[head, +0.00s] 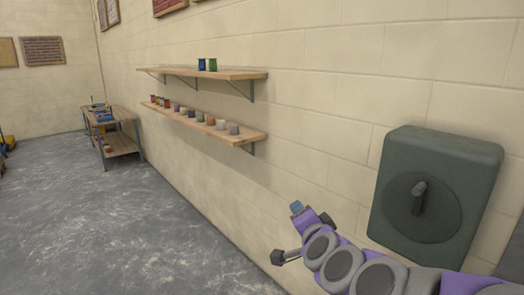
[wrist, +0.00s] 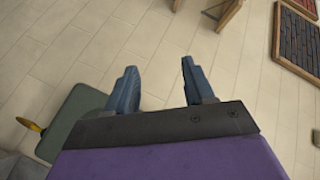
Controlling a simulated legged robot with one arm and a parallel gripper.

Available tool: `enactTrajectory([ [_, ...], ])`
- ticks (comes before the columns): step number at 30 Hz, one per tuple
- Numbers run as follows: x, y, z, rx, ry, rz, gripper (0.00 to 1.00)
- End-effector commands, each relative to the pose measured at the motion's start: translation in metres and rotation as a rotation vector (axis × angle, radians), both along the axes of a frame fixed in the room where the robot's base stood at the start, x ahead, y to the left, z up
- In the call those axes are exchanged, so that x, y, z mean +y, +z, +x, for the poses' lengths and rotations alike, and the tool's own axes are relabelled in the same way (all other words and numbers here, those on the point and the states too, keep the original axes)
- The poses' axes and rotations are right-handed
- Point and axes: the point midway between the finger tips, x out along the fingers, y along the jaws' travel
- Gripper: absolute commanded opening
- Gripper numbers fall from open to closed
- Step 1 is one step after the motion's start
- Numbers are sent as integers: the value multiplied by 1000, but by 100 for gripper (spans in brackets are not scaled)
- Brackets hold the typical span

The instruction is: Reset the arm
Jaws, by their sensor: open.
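My arm comes in from the lower right of the head view, in purple and grey. My gripper (head: 287,232) is at its end, in front of the block wall. In the wrist view my gripper (wrist: 160,88) shows two blue-grey fingers standing apart, with nothing between them. The palm is a dark bar over a purple housing.
A green wall box (head: 470,155) with a round dial and lever is beside my arm. Two wooden shelves with small jars, upper (head: 235,74) and lower (head: 250,136), are on the wall. A workbench (head: 122,143) stands farther off. The grey floor (head: 110,225) is clear.

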Motion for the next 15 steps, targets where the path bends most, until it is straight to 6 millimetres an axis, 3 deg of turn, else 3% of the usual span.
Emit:
enactTrajectory([
  [3, 32, -23, -34, 118, 178, -116, 53],
  [7, 53, -56, -80, 270, 353, -249, 53],
  [11, 56, -93, -135, 450, 505, -379, 53],
  [15, 41, -129, -202, 668, 641, -505, 53],
])
